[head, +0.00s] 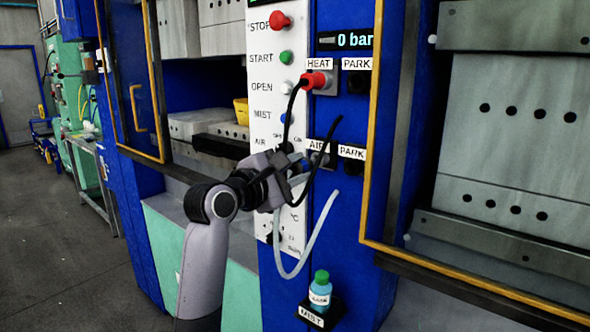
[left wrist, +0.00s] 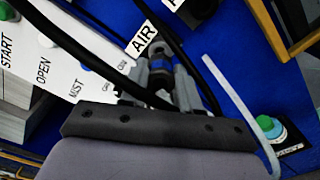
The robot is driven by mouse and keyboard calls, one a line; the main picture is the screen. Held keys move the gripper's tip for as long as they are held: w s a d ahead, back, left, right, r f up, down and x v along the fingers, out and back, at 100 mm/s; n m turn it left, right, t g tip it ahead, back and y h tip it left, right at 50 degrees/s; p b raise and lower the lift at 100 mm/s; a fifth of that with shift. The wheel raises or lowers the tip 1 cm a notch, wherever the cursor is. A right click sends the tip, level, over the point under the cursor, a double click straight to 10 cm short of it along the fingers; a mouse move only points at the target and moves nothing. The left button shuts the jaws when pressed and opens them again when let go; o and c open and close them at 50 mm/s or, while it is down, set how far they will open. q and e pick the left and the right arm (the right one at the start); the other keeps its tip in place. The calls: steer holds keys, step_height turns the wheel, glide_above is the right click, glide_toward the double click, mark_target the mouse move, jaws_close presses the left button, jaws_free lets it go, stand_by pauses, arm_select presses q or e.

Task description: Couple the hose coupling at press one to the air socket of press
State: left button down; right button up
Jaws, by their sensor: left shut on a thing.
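My left gripper (head: 294,168) reaches the press's control column from the lower left and is shut on the hose coupling, a small blue and grey piece. The coupling shows between the fingers in the left wrist view (left wrist: 160,74), where the gripper (left wrist: 168,90) also shows. The AIR label (head: 318,146) is just right of and above the gripper, and the air socket area below it is partly covered by the fingers. I cannot tell whether the coupling touches the socket. A pale hose (head: 310,243) hangs in a loop below the gripper. My right gripper is not in view.
A red plug (head: 314,80) sits at the HEAT socket, and black cables hang near my gripper. PARK sockets are to the right. A green-capped bottle (head: 320,290) stands in the MIST holder below. Yellow-edged guard frames (head: 372,120) flank the column.

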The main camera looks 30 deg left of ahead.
mark_target(288, 173)
arm_select(q)
steer(key=shift+w+d+r, duration=0.1)
steer(key=shift+w, duration=1.6)
steer(key=c, duration=0.7)
jaws_free()
steer(key=shift+w, duration=0.1)
steer(key=shift+c, duration=0.2)
steer(key=shift+s+a+b, duration=0.15)
steer(key=shift+s+b, duration=0.15)
steer(key=shift+s, duration=1.55)
steer(key=shift+s+a+b, duration=0.1)
steer(key=shift+s+b, duration=0.2)
steer(key=shift+s, duration=1.5)
